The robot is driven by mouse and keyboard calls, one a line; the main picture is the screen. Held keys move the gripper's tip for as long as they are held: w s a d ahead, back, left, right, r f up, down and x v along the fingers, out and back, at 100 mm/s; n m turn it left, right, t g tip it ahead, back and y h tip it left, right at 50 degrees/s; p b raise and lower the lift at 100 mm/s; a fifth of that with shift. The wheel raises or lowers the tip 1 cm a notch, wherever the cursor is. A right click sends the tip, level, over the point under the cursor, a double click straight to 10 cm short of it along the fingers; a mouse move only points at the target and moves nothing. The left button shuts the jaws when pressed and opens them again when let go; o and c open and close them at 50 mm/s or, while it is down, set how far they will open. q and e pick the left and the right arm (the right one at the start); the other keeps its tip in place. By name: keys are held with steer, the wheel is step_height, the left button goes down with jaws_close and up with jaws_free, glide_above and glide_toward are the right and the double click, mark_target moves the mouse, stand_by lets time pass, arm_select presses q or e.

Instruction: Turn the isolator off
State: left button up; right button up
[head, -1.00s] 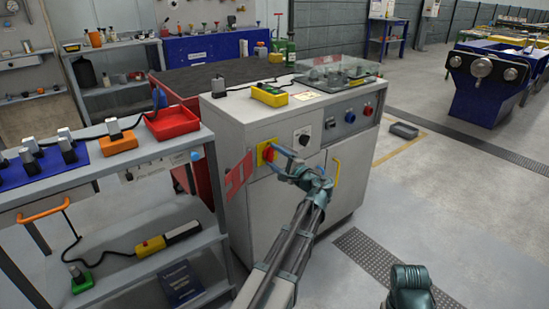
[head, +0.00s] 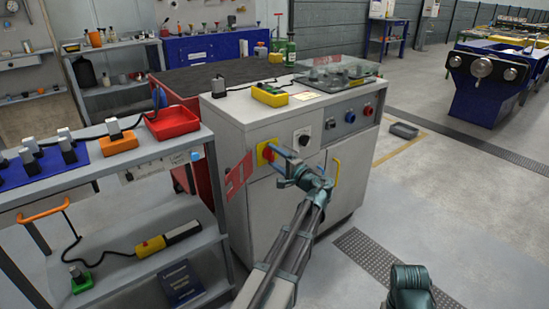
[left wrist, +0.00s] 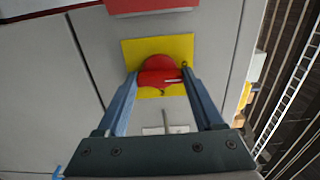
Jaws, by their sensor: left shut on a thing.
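The isolator is a red rotary knob (left wrist: 158,67) on a yellow plate (left wrist: 128,48), on the front of the grey cabinet. In the head view its yellow plate (head: 262,155) shows at the cabinet's upper left. My left gripper (head: 274,151) reaches it from the front. In the left wrist view its two blue fingers (left wrist: 160,74) are closed on the ends of the knob's red handle, which lies across between them. In the head view the fingers partly hide the knob.
A black switch (head: 302,139) on a white plate sits right of the isolator, with blue and red buttons (head: 368,109) farther right. A yellow door handle (head: 336,173) is close to my left wrist. A shelf cart (head: 140,165) stands left.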

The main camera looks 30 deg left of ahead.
arm_select(q)
steer(key=shift+s, duration=0.1)
steer(key=o, duration=1.4)
steer(key=shift+d, duration=0.1)
steer(key=v, duration=1.3)
steer(key=shift+d, duration=0.35)
